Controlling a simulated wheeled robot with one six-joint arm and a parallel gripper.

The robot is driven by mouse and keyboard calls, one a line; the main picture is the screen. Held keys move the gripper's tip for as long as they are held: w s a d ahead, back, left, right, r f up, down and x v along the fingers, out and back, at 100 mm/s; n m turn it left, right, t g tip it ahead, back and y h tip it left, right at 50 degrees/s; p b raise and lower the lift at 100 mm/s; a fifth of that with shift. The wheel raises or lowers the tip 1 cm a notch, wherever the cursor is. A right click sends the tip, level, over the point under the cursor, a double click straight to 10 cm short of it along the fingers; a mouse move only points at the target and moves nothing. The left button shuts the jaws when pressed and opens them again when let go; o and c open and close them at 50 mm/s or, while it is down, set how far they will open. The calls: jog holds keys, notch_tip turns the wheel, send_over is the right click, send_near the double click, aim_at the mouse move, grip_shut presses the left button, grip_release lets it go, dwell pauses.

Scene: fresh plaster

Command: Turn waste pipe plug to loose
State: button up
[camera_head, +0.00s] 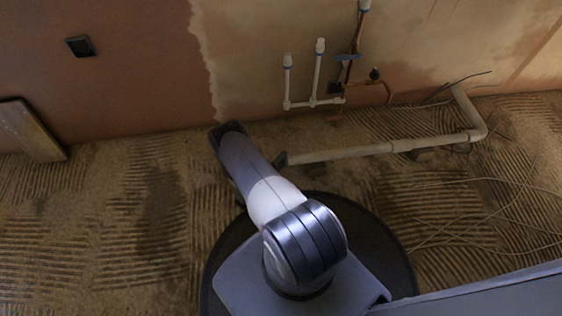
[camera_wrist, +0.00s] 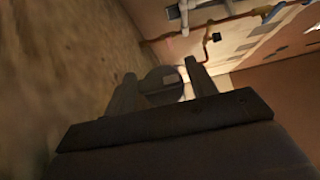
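The waste pipe (camera_head: 350,152) is a pale pipe running low along the floor by the wall, with an elbow rising at its right end. A dark end piece at its left end (camera_head: 281,159), seemingly the plug, is beside my arm in the head view. In the wrist view, my gripper (camera_wrist: 160,70) has its two fingers apart, with a round, dark-faced thing (camera_wrist: 162,84), likely the plug, between or just beyond them. A gap shows at the fingers; contact is unclear.
Loose cables (camera_head: 480,225) lie on the ridged floor at right. A board (camera_head: 28,131) leans at left. The floor at left is clear.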

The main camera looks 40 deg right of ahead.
jog(key=c, duration=0.7)
jog(key=shift+n+y, duration=0.3)
jog(key=shift+r+n+y+p, duration=0.1)
jog(key=shift+n+y+p, duration=0.3)
jog(key=shift+n+y, duration=0.25)
jog(key=shift+n+g+y, duration=0.75)
jog(key=shift+g+y, duration=0.05)
jog(key=shift+y, duration=0.05)
jog(key=n+g+y, duration=0.3)
jog(key=shift+b, duration=0.4)
jog(key=n+g+y, duration=0.2)
jog(key=g+y, duration=0.1)
jog(key=g, duration=0.1)
jog(key=shift+n, duration=0.3)
jog(key=n+g+y, duration=0.2)
jog(key=g, duration=0.2)
jog(key=shift+n, duration=0.3)
jog(key=shift+y, duration=0.3)
